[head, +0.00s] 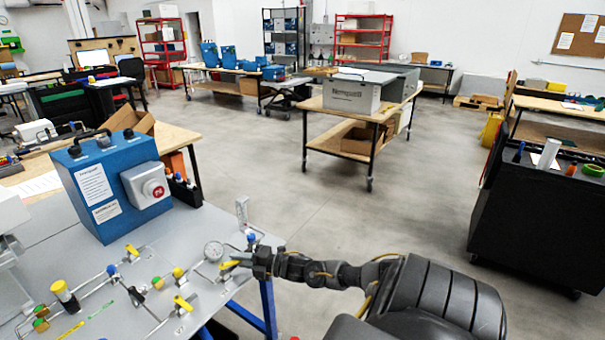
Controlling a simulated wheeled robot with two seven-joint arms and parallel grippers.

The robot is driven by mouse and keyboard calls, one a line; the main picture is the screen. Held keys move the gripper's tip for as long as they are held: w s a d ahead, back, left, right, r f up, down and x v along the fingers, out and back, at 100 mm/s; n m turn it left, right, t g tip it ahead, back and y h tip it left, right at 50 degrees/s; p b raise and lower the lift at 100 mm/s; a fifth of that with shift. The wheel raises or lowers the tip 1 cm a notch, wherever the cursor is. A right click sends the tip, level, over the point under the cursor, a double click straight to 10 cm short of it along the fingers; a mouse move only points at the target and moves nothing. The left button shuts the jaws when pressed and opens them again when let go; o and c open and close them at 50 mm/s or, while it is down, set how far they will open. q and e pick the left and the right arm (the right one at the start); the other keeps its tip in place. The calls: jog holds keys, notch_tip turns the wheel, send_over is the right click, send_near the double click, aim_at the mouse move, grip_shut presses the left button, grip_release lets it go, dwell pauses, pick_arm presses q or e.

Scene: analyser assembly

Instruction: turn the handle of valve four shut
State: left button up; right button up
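A panel of thin metal tubing with several yellow valve handles lies on the grey bench (205,225). Other yellow handles are at the middle (132,250) and front (183,303). I cannot read which is valve four. My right gripper (243,262) comes in from the right, with its fingertips at or very close to the rightmost yellow handle. The fingers are small and dark, so their opening and any contact are unclear. My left gripper is not in view.
A blue analyser box (110,190) with a grey module and red knob stands behind the tubing. A yellow-capped upright part (65,295) stands at the left. The bench's right edge is close to my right gripper. Open floor (330,240) lies beyond it.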

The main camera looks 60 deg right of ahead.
jog(key=b+v, duration=0.1)
jog(key=v, duration=0.6)
jog(key=s+a+f+m+g+h, duration=0.1)
jog(key=s+f+m, duration=0.3)
jog(key=f, duration=0.6)
jog(key=s+a+f+m+g+h+p, duration=0.1)
jog(key=s+f+m+g+h, duration=0.3)
jog(key=s+f, duration=0.3)
jog(key=s+a+f+m+g+h+p, duration=0.1)
jog(key=s+f+m, duration=0.5)
jog(key=f, duration=0.9)
jog(key=shift+s+a+f+g+h, duration=0.15)
jog(key=shift+s+a+g+h, duration=0.25)
jog(key=shift+g+h, duration=0.4)
